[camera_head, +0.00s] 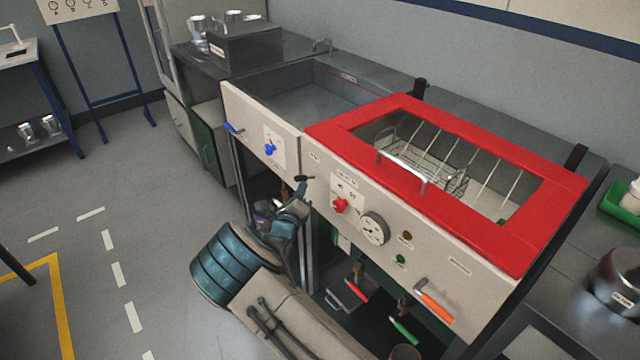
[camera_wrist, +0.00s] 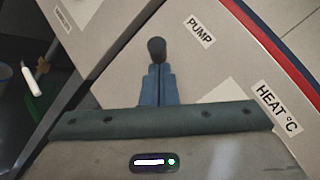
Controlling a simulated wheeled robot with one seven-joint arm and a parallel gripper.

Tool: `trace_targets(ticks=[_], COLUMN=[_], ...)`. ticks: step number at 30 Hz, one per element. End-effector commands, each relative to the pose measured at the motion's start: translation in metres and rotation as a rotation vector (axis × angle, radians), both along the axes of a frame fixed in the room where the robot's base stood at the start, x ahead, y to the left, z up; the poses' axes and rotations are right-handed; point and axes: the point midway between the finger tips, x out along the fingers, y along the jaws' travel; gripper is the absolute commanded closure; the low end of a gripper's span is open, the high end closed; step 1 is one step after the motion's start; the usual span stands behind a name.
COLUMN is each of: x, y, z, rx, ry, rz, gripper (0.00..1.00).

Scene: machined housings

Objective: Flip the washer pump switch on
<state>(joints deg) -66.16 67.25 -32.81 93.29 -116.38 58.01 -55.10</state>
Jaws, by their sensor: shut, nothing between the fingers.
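The pump switch, a black round-ended lever (camera_wrist: 157,46), shows in the wrist view beside the PUMP label (camera_wrist: 201,30). In the head view the small black lever (camera_head: 303,178) sticks out of the washer's pale front panel (camera_head: 375,262), left of the red knob. My gripper (camera_wrist: 157,70) is shut and empty, its blue fingertips right at the lever's lower side in the wrist view; I cannot tell whether they touch. In the head view my gripper (camera_head: 302,190) is just below the lever. The lever's on or off position is unclear.
The panel also carries a red knob (camera_head: 340,205), a round gauge (camera_head: 374,229) and an orange handle (camera_head: 434,300). The red-framed lid (camera_head: 530,240) is down over a wire basket. A blue knob (camera_head: 270,148) is on the left panel. Open floor lies left.

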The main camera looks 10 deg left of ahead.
Motion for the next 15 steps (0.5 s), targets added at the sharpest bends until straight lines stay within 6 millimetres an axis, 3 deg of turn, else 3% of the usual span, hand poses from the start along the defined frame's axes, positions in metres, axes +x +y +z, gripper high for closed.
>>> trace_targets(ticks=[5,11,15], x=[-0.002,-0.015,-0.047], y=[-0.003,-0.025,-0.023], z=[-0.003,-0.020,-0.024], rx=[-0.002,-0.005,0.000], ry=[-0.001,0.004,0.003], rz=[-0.001,-0.009,-0.007], gripper=[1.00,1.00,1.00])
